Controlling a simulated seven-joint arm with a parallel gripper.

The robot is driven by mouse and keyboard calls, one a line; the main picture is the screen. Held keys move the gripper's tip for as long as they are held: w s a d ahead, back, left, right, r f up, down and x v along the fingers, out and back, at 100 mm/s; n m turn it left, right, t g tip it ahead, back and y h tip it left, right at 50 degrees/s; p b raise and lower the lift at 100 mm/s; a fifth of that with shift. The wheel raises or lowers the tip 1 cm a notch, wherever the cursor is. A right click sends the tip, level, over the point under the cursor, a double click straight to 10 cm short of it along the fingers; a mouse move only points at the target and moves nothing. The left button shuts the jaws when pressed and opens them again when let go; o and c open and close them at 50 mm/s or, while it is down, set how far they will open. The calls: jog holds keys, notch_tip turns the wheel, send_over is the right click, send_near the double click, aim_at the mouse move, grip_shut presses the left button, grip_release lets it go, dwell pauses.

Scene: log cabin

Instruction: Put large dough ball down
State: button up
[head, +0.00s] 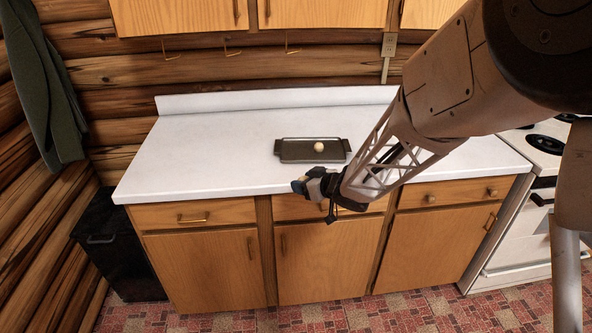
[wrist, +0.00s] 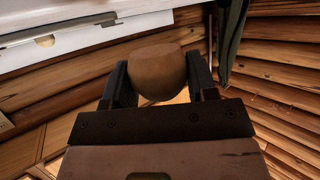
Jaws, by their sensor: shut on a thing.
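My gripper (wrist: 160,84) is shut on the large dough ball (wrist: 158,70), a tan rounded lump between the two dark fingers in the wrist view. In the head view my gripper (head: 303,183) is at the front edge of the white counter, in front of the drawers, and only a small part of the dough ball shows at its tip. A dark baking tray (head: 290,153) lies on the counter behind my gripper. A small pale dough ball (head: 319,147) sits on the tray, right of its middle; it also shows in the wrist view (wrist: 45,41).
The white counter (head: 200,150) is clear to the left of the tray. A stove (head: 540,160) stands at the right. A black bin (head: 115,245) stands on the floor at the left. Hooks (head: 232,49) hang under the upper cabinets.

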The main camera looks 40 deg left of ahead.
send_over(296, 176)
jog(key=s+d, duration=0.1)
jog(key=shift+f, duration=0.55)
jog(key=shift+w+a+f, duration=0.1)
jog(key=shift+w+a, duration=0.35)
jog(key=shift+w+a+f, duration=0.15)
jog(key=shift+a+f, duration=0.05)
jog(key=shift+f, duration=1.35)
jog(key=shift+f, duration=0.2)
jog(key=o, duration=0.9)
jog(key=shift+o, duration=0.2)
jog(key=shift+d, duration=0.15)
